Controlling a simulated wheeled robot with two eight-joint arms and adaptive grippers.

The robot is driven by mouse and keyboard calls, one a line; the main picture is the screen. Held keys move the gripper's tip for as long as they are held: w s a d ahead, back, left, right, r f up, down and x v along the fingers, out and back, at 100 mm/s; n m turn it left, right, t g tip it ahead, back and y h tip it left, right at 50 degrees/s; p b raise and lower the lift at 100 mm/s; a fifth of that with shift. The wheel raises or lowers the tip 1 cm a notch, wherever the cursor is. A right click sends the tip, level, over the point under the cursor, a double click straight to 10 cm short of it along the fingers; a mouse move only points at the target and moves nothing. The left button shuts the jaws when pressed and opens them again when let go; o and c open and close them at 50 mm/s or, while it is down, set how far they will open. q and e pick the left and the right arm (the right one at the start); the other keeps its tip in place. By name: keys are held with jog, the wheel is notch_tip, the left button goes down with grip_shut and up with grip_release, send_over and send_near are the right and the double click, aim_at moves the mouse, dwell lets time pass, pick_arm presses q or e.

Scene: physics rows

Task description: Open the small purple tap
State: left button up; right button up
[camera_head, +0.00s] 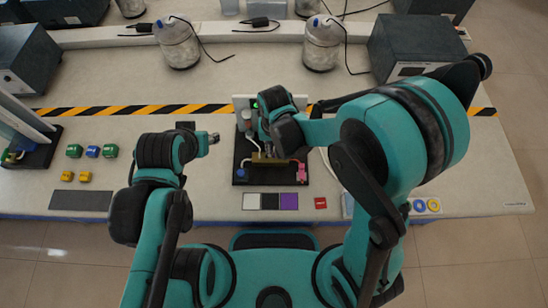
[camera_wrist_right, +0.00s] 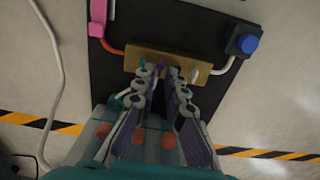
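The small purple tap (camera_wrist_right: 160,66) sits on a brass block (camera_wrist_right: 203,68) in the right wrist view, partly hidden by my fingers. A teal tap (camera_wrist_right: 140,70) is left of it and a white tap (camera_wrist_right: 194,74) right of it. The brass block (camera_head: 268,158) is fixed on a black board (camera_head: 270,183) in the head view. My right gripper (camera_wrist_right: 164,72) is over the block, its fingers apart with a narrow gap around the purple tap; contact is unclear. My left gripper (camera_head: 213,138) is left of the board, away from the taps; its finger opening is too small to judge.
The board carries a blue knob (camera_wrist_right: 247,44) and a pink part (camera_wrist_right: 97,28), with tubes to the block. Colored blocks (camera_head: 92,151) lie at left. A purple square (camera_head: 289,201) and red piece (camera_head: 320,202) lie in front. Canisters (camera_head: 177,43) stand behind.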

jog(key=shift+f+b, duration=1.05)
jog(key=shift+f, duration=0.15)
dwell(0.4)
jog(key=shift+r, duration=0.35)
grip_shut()
